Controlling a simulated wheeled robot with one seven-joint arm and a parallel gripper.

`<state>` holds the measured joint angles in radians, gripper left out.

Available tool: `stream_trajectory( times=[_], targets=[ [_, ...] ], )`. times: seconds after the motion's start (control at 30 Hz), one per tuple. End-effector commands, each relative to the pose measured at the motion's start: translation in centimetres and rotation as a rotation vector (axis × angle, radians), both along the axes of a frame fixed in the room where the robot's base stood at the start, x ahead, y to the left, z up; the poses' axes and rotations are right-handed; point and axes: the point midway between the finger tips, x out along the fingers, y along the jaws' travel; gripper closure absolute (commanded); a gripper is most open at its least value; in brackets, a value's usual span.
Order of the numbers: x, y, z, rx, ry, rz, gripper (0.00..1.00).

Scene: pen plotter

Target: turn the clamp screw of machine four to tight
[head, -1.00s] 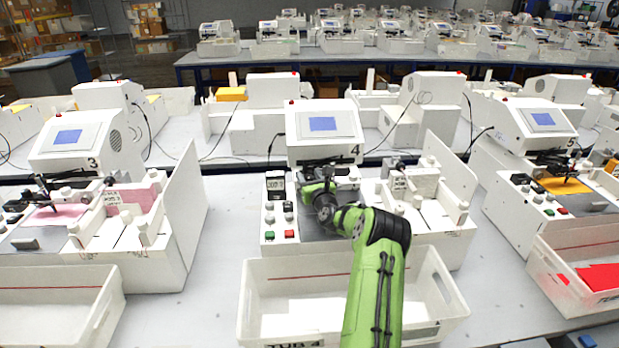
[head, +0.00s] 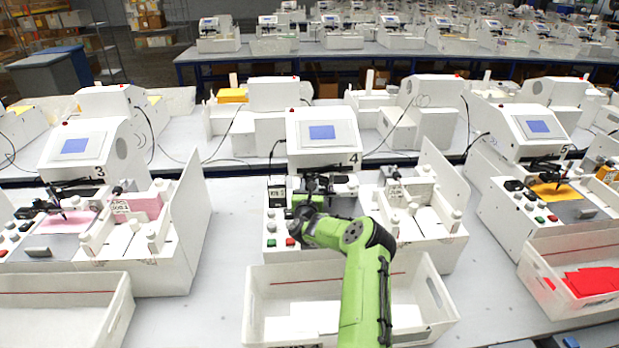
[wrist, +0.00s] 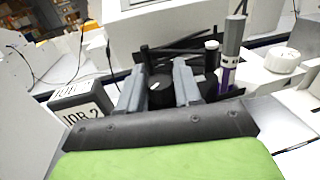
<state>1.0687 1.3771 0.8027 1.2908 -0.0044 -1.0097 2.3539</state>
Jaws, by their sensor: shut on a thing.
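Machine four (head: 326,133) is the white plotter in the middle of the head view, with a "4" beside its blue screen. In the wrist view, my gripper (wrist: 158,78) has its two grey fingers on either side of a round black knob (wrist: 160,92) with a pale mark on top, which looks like the clamp screw. The gripper is shut on it. A grey and purple pen (wrist: 231,52) stands upright just right of the fingers. In the head view, my green arm hides most of the knob and fingers.
A "JOB 2" sign block (wrist: 80,108) stands close left of the fingers. A white round knob (wrist: 283,59) is at the right. In the head view, a white bin (head: 270,290) stands before machine four, and machines three (head: 78,146) and five (head: 535,127) flank it.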

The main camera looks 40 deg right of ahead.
Motion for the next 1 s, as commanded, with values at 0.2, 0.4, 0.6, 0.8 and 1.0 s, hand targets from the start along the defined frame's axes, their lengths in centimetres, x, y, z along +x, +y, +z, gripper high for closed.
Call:
stream_trajectory(
  times=[0.2,0.4,0.6,0.8,1.0],
  targets=[
    [0.0,0.0,0.2,-0.004,-0.003,-0.026,0.97],
    [0.0,-0.1,0.2,-0.004,-0.005,-0.026,0.6],
    [0.0,-0.1,0.1,-0.003,-0.003,-0.025,0.47],
    [-0.2,0.1,0.1,-0.002,-0.002,-0.024,0.47],
    [-2.0,2.4,0.0,0.0,-0.002,-0.021,0.47]
  ],
)
